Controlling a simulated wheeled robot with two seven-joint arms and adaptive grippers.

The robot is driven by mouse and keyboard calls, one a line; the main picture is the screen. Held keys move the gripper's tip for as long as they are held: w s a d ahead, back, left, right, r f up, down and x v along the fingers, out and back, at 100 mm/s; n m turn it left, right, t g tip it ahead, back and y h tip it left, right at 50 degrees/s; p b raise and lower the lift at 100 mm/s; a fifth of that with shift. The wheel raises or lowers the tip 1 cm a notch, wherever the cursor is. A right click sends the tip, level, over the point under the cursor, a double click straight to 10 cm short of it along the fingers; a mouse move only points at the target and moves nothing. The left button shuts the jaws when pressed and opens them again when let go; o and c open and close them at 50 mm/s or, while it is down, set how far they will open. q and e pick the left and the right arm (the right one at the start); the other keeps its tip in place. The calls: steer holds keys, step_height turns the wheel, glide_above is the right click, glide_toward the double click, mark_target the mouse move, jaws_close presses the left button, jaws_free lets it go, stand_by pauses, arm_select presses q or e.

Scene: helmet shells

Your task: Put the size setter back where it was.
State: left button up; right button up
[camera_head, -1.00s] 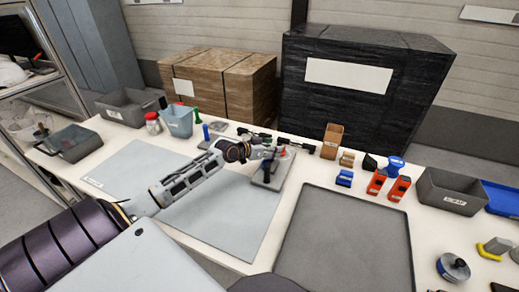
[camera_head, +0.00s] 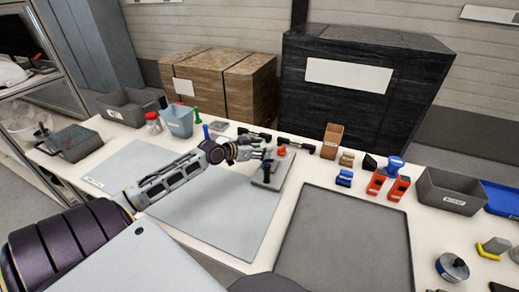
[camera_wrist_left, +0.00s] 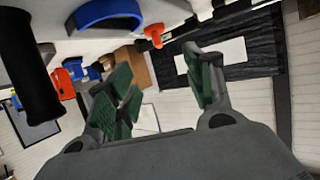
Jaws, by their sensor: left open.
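A grey-based fixture (camera_head: 272,172) with a dark blue part and a red knob (camera_head: 281,151) stands at the right edge of the pale grey mat (camera_head: 215,215). No label shows which part is the size setter. My left gripper (camera_head: 266,154) is just left of the fixture, with its fingers apart and seemingly empty. In the left wrist view, the green-padded fingers (camera_wrist_left: 162,72) are spread with nothing between them. There, a blue curved band (camera_wrist_left: 108,12), a black handle (camera_wrist_left: 28,70) and a red knob (camera_wrist_left: 154,34) show close by. My right gripper is out of view.
Two dark tools (camera_head: 290,142) lie behind the fixture. A tan box (camera_head: 332,141), blue and red blocks (camera_head: 376,185) and a grey bin (camera_head: 447,190) stand to the right. The dark tray (camera_head: 343,240) is empty.

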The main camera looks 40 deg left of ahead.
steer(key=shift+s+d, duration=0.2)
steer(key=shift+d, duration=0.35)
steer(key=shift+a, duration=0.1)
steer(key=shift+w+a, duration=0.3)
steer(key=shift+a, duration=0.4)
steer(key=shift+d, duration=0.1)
